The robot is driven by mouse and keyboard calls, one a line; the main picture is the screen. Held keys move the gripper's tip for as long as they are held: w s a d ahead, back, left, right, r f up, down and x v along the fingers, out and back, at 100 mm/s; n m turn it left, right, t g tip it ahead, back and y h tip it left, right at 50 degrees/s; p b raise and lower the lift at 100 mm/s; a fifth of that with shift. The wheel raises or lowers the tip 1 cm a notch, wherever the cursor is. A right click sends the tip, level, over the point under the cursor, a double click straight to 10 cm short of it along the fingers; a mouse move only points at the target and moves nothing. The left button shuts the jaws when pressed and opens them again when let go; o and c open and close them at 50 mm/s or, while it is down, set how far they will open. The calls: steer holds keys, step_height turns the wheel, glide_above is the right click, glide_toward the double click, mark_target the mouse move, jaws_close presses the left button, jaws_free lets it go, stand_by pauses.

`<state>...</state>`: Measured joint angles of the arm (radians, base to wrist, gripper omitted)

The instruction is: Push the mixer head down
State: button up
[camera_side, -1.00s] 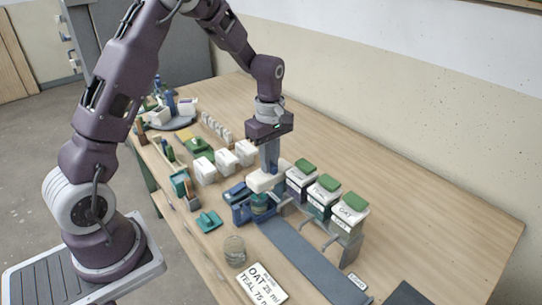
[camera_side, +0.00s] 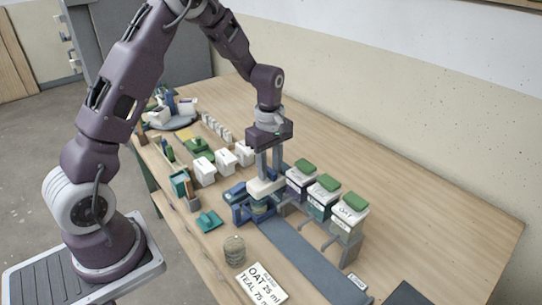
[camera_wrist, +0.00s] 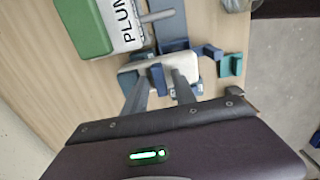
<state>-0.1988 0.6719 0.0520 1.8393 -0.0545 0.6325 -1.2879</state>
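The mixer head (camera_side: 262,187) is a white block on a blue mixer frame (camera_side: 239,214), low over a bluish bucket (camera_side: 259,207) at the end of the grey track. In the wrist view the white head (camera_wrist: 131,79) lies under my gripper, with a blue piece (camera_wrist: 157,77) showing between the fingers. My gripper (camera_side: 269,173) points straight down with its fingertips at the top of the head; contact looks likely but I cannot be sure. In the wrist view my gripper (camera_wrist: 155,80) has its fingers apart. The bucket's inside is hidden.
White dispensers with green lids (camera_side: 328,183) stand close right of the mixer. The grey track (camera_side: 305,258) runs toward the front right. A glass jar (camera_side: 234,250), a label card (camera_side: 262,284) and a teal piece (camera_side: 209,220) lie nearer. White boxes (camera_side: 225,160) stand left.

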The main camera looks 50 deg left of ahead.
step_height(320, 180, up, 7)
stand_by(0.3)
steer(key=s+d+r+m+t, duration=0.2)
steer(key=s+d+r+m, duration=0.3)
steer(key=r, duration=0.4)
steer(key=s+d+r+m+t, duration=0.1)
steer(key=s+d+r+m, duration=0.1)
steer(key=s+m, duration=0.4)
steer(key=s+d+r+m+t, duration=0.2)
steer(key=s+m, duration=0.5)
steer(key=s, duration=0.7)
steer(key=shift+d+r+t, duration=0.2)
steer(key=shift+r+t, duration=0.1)
steer(key=shift+r, duration=0.15)
